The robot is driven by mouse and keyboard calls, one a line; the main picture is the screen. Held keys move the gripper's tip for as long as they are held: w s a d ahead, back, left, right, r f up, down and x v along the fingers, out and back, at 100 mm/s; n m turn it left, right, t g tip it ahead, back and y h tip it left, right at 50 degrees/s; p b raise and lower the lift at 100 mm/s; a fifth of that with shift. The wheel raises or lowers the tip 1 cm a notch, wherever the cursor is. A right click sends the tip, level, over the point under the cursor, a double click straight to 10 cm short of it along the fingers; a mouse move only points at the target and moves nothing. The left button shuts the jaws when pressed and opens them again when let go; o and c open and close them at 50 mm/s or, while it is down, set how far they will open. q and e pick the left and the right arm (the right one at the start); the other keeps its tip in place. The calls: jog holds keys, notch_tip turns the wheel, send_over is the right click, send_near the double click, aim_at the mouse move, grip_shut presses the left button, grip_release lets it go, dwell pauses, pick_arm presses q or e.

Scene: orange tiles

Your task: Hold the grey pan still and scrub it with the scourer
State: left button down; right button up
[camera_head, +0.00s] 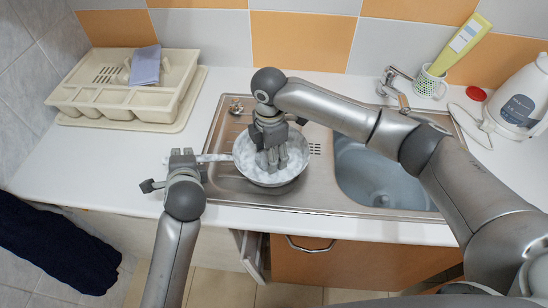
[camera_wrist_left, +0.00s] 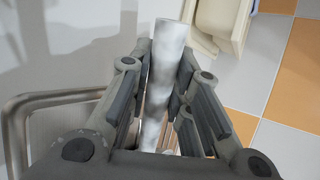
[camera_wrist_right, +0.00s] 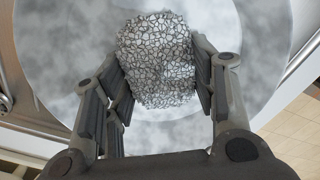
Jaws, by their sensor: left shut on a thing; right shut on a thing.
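The grey pan (camera_head: 290,172) sits on the steel draining area of the sink, its inside mottled white and grey. Its handle (camera_head: 212,158) points left. My left gripper (camera_head: 190,158) is shut on the handle, which also shows between the fingers in the left wrist view (camera_wrist_left: 166,75). My right gripper (camera_head: 270,160) reaches down into the pan and is shut on the scourer (camera_wrist_right: 157,60), a round mesh of wiry grey strands. In the head view the fingers hide the scourer. In the right wrist view the scourer is over the pan's inside (camera_wrist_right: 215,135).
The sink basin (camera_head: 375,180) lies right of the pan, with a tap (camera_head: 392,80) behind it. A cream cutlery tray (camera_head: 120,100) with a blue-grey cloth (camera_head: 146,65) stands at the left. A kettle (camera_head: 520,100) stands at the far right. The front-left counter (camera_head: 70,165) is clear.

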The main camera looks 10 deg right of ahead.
aim_at(278, 171)
pick_arm(q)
jog(key=shift+d, duration=0.1)
pick_arm(e)
jog(key=shift+w+a, duration=0.25)
jog(key=shift+w, duration=0.5)
jog(key=shift+w+a, duration=0.25)
jog(key=shift+w, duration=0.5)
jog(key=shift+w+a, duration=0.25)
jog(key=shift+w, duration=0.5)
jog(key=shift+s, duration=0.1)
jog(key=shift+s+d+f, duration=0.1)
jog(key=shift+s+d, duration=0.35)
jog(key=shift+s, duration=0.85)
jog(key=shift+s+d+f, duration=0.1)
jog(key=shift+s+d, duration=0.4)
jog(key=shift+s, duration=0.85)
jog(key=shift+s+d, duration=0.45)
jog(key=shift+s, duration=0.85)
pick_arm(q)
jog(key=c, duration=1.3)
grip_release()
pick_arm(e)
notch_tip(278, 171, up, 8)
jog(key=shift+w+r, duration=0.15)
pick_arm(q)
jog(key=shift+o, duration=0.2)
pick_arm(e)
jog(key=shift+a, duration=0.1)
